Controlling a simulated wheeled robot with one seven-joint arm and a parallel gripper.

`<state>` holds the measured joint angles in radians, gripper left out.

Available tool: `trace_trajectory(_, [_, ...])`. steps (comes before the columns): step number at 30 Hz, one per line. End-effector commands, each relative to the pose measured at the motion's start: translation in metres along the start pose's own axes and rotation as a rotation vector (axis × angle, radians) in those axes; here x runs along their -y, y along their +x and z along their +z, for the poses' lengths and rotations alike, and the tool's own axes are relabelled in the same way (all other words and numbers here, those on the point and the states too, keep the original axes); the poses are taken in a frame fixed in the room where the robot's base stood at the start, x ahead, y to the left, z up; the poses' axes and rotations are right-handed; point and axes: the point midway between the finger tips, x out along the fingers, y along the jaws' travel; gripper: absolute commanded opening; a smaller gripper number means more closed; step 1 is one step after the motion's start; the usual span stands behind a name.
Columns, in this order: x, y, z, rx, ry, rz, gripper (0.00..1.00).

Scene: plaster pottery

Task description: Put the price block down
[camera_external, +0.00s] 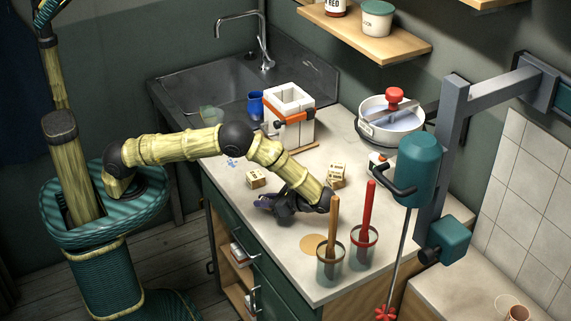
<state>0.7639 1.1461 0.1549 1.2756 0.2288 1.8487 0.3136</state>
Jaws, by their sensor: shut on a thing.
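My gripper (263,203) is low over the near left part of the countertop (290,242), pointing left. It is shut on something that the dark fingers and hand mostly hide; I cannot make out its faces. A pale wooden block (256,178) with dark marks sits on the counter just beyond the gripper, seemingly apart from it. Two more marked wooden blocks, one lower (336,183) and one upper (338,169), stand together to the right, behind my forearm. I cannot read their marks.
Two glass jars hold a wooden stick (334,215) and a red stick (370,205) at the front edge. A teal mixer (418,165) hangs at right.

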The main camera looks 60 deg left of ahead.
Motion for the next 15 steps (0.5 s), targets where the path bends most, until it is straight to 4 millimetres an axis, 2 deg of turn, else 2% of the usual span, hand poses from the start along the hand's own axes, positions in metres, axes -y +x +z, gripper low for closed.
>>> trace_trajectory(8, [0.047,-0.017,0.002,-0.001,0.210,-0.509,0.00])
trace_trajectory(15, [0.084,-0.054,0.008,0.000,0.390,-0.938,0.00])
